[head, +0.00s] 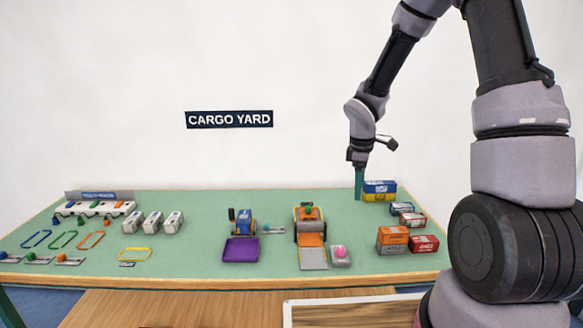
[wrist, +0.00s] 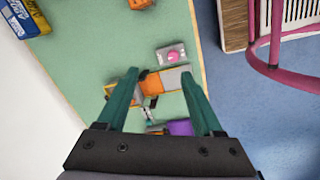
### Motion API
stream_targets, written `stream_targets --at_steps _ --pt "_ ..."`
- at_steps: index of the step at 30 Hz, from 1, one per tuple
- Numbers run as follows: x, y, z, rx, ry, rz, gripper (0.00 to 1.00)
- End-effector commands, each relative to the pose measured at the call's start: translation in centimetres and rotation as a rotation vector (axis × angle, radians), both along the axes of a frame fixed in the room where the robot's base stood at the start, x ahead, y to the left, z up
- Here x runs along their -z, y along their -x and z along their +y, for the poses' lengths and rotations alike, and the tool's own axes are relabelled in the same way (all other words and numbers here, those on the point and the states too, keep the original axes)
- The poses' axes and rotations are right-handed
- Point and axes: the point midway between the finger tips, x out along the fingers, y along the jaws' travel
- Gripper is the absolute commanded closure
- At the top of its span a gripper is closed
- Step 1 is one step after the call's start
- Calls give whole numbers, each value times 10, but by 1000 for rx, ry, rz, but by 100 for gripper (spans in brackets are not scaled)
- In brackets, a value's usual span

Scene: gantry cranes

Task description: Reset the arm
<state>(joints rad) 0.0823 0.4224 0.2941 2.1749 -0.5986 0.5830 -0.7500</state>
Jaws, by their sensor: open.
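My gripper (head: 358,182) hangs from the arm at the back right of the green table (head: 190,258), just left of a blue and yellow container stack (head: 380,187). In the wrist view its two teal fingers (wrist: 158,98) are spread apart with nothing held between them. The orange vehicle with a grey ramp (head: 310,235) shows below and beyond the fingers in the wrist view (wrist: 172,80). The fingertips look clear of the containers, but their height above the table is hard to tell.
Orange and red containers (head: 391,238) and smaller boxes stand at the table's right side. A pink button box (head: 340,256), a blue vehicle with a purple tray (head: 241,249), white blocks (head: 153,222) and coloured outlines (head: 63,240) fill the middle and left. Green surface is bare between them.

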Motion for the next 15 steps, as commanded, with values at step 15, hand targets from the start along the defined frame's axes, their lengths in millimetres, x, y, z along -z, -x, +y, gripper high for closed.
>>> stream_targets --at_steps 15 --pt "-199 100 -33 851 -238 -284 32"
